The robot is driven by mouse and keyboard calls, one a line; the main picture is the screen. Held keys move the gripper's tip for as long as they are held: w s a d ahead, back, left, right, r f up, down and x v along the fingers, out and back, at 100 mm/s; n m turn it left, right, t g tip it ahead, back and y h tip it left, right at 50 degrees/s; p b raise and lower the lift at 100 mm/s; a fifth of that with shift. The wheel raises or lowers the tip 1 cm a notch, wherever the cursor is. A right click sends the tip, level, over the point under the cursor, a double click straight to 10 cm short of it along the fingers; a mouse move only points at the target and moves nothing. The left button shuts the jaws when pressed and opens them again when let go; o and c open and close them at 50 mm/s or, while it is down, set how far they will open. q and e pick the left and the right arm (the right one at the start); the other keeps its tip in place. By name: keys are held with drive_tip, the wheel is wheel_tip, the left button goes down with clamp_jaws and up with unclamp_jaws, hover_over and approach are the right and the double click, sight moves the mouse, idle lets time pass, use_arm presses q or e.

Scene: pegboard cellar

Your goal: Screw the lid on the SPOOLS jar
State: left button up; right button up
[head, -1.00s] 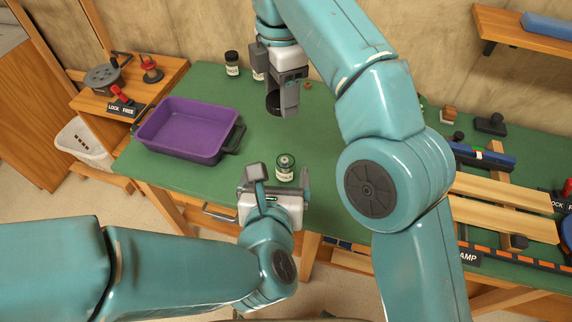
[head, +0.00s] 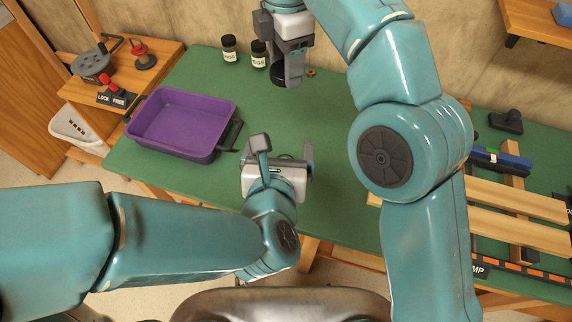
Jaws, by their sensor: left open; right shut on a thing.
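The SPOOLS jar (head: 284,157) is almost fully hidden behind my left gripper. Only a bit of its rim seems to show between the fingers, and its label is out of sight. My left gripper (head: 283,158) is open, with its fingers on either side of the jar's place on the green bench. My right gripper (head: 289,76) is shut on a dark round lid (head: 277,74), held above the bench farther back. The lid is apart from the jar and partly covered by the fingers.
Two black-lidded jars, one at the back left (head: 229,48) and one beside my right gripper (head: 259,55), stand on the green bench (head: 190,80). A purple tray (head: 151,139) lies at left. Wooden slats (head: 510,191) lie at right. The bench behind my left gripper is clear.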

sight(283, 63)
drive_tip(key=shift+w+a, duration=0.15)
drive_tip(key=f+b, duration=0.1)
drive_tip(key=w+f+b, duration=0.1)
drive_tip(key=shift+w+f, duration=0.15)
drive_tip(key=shift+f, duration=0.25)
use_arm(q)
drive_tip(key=f+b, duration=0.6)
drive_tip(key=f, duration=0.1)
drive_tip(key=f+b, duration=0.7)
drive_tip(key=f, duration=0.1)
drive_tip(key=w+f+b, duration=0.1)
drive_tip(key=f+b, duration=0.6)
drive_tip(key=shift+f, duration=0.2)
drive_tip(key=shift+s+a+r, duration=0.1)
drive_tip(key=shift+r, duration=0.05)
use_arm(e)
wheel_tip(283, 63, down, 19)
drive_tip(key=shift+s+f, duration=0.15)
drive_tip(key=shift+s, duration=0.2)
